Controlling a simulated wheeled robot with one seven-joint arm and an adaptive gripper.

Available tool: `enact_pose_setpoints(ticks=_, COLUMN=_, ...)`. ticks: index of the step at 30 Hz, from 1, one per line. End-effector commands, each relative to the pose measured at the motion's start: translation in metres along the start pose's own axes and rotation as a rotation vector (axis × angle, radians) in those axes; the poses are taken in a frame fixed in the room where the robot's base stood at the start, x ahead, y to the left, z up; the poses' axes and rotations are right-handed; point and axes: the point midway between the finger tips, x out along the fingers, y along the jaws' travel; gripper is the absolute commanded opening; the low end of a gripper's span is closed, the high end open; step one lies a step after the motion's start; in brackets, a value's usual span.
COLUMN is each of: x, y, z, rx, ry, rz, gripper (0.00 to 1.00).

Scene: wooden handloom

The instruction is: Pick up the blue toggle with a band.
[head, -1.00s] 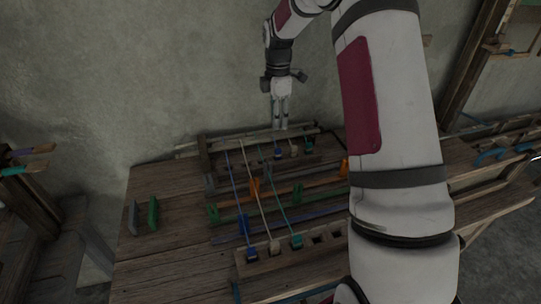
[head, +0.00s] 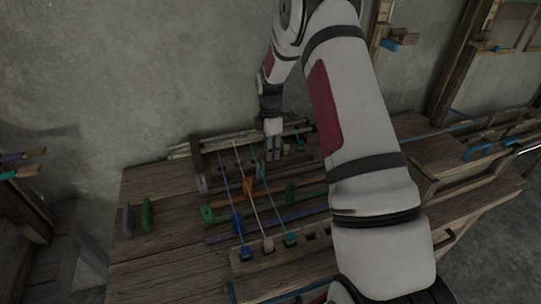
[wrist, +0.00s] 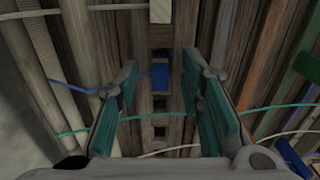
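In the wrist view a blue toggle (wrist: 161,77) sits in a slotted wooden rail (wrist: 160,118), between the teal-padded fingers of my gripper (wrist: 159,72) and beyond their tips. The fingers are apart, with nothing held. A blue band (wrist: 88,91) runs in from the left toward this toggle; the left finger hides part of it. In the head view my gripper (head: 273,155) points down at the rear rail and hides the toggle there. Another blue toggle (head: 246,252) with a blue band (head: 228,192) stands in the front slotted rail (head: 255,266).
A white toggle (head: 268,243) and a teal toggle (head: 290,239) stand beside the front blue one, with bands stretched across the loom. A teal band (wrist: 75,133) crosses below the fingers. The table's left part is mostly clear.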

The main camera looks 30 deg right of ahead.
Motion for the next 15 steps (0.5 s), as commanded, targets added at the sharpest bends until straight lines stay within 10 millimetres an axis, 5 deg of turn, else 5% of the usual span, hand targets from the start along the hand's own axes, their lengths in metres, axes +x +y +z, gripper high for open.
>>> enact_pose_setpoints(ticks=8, x=0.0043, y=0.0001, z=0.0003, rx=0.000, ry=0.000, rz=0.001, gripper=0.35)
enact_pose_setpoints(ticks=13, x=0.0042, y=0.0001, z=0.0002, rx=0.000, ry=0.000, rz=0.001, gripper=0.03)
enact_pose_setpoints(ticks=15, x=0.0042, y=0.0001, z=0.0003, rx=0.000, ry=0.000, rz=0.001, gripper=0.00)
